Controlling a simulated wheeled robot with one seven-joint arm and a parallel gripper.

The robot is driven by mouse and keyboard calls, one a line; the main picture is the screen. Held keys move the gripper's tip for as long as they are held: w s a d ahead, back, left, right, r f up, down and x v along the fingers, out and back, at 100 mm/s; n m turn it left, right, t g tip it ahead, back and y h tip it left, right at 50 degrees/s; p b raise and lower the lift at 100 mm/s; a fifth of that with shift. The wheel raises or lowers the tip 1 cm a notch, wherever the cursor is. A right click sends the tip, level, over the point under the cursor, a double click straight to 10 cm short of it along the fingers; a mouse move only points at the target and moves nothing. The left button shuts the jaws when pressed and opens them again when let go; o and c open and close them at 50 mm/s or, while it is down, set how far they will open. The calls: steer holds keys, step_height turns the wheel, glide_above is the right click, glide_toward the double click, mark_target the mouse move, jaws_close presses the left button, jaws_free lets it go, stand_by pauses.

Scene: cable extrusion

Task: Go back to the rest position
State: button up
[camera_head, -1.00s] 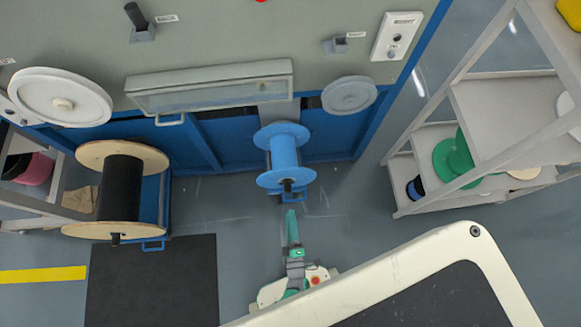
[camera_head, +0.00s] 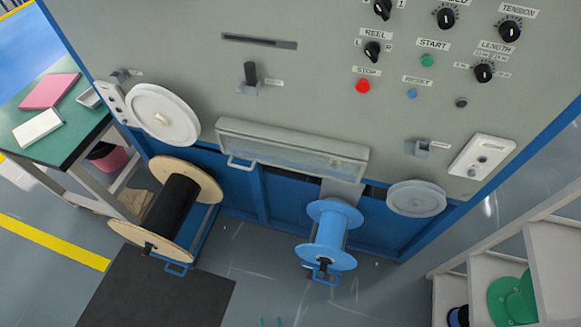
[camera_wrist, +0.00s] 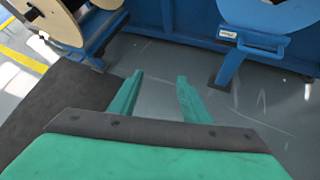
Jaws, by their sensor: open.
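My gripper (camera_wrist: 158,92) shows in the wrist view with its two green fingers apart and nothing between them. It points over bare grey floor in front of the machine. The rest of my arm is out of that view. The gripper is apart from the blue reel and from the large wooden reel of black cable (camera_head: 172,208).
The grey-and-blue machine (camera_head: 330,100) with knobs and buttons fills the back. A shelf rack (camera_head: 555,245) with a green reel (camera_head: 512,298) stands at the right. A green-topped table (camera_head: 65,130) is at the left. A dark mat (camera_head: 160,295) lies on the floor.

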steer(key=s+d+r+n+g+h, duration=0.1)
steer(key=s+d+r+n+h, duration=0.15)
steer(key=r+n, duration=0.55)
steer(key=s+d+r+n+h, duration=0.1)
steer(key=s+d+r+n, duration=0.3)
steer(key=n, duration=0.6)
steer(key=w+r+n+t, duration=0.2)
steer(key=r+n, duration=0.7)
steer(key=r, duration=0.5)
steer(key=w+r+n+t, duration=0.3)
steer(key=r+n, duration=0.6)
steer(key=r, duration=0.6)
steer(key=shift+w+d+r+n+t+y, duration=0.2)
steer(key=shift+w+n+t+y, duration=0.1)
steer(key=shift+t+y, duration=0.15)
